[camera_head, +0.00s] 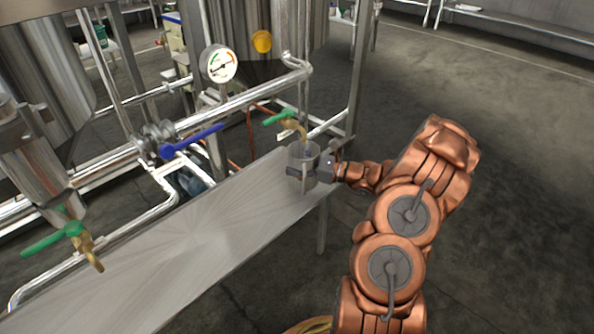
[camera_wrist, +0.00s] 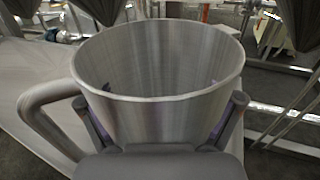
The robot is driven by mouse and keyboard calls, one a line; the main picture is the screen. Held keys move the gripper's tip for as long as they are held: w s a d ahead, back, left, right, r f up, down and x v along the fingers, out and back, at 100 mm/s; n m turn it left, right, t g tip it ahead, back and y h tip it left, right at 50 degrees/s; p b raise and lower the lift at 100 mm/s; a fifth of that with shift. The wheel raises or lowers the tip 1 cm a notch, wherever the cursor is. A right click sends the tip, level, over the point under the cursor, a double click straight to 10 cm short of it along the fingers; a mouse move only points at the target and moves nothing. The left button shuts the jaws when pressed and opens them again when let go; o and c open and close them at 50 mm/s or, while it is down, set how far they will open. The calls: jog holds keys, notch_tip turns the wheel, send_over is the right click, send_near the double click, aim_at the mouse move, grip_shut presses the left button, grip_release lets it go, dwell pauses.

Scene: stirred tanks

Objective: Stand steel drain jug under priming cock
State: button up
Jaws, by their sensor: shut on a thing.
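The steel drain jug (camera_head: 304,181) is upright at the far right end of the steel shelf. In the wrist view the jug (camera_wrist: 150,70) shows an open mouth, an empty-looking inside and a loop handle at left. My gripper (camera_head: 303,172) is shut around its body, one finger on each side. A brass cock with a green lever (camera_head: 290,121) has its spout just above the jug's mouth in the head view. A second green-levered brass cock (camera_head: 85,243) is at the left. I cannot tell which is the priming cock, or whether the jug touches the shelf.
The steel shelf (camera_head: 190,240) is otherwise bare. Behind it run steel pipes with a blue lever (camera_head: 192,140) and a pressure gauge (camera_head: 219,64). Steel tanks stand behind. The floor (camera_head: 510,170) at right is clear.

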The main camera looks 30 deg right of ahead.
notch_tip(320, 180, down, 3)
jog(key=shift+r+b, duration=0.1)
jog(key=shift+b, duration=0.4)
jog(key=o, duration=1)
jog(key=shift+c, duration=0.2)
jog(key=p+v, duration=0.4)
jog(key=v, duration=0.8)
jog(key=shift+p, duration=0.3)
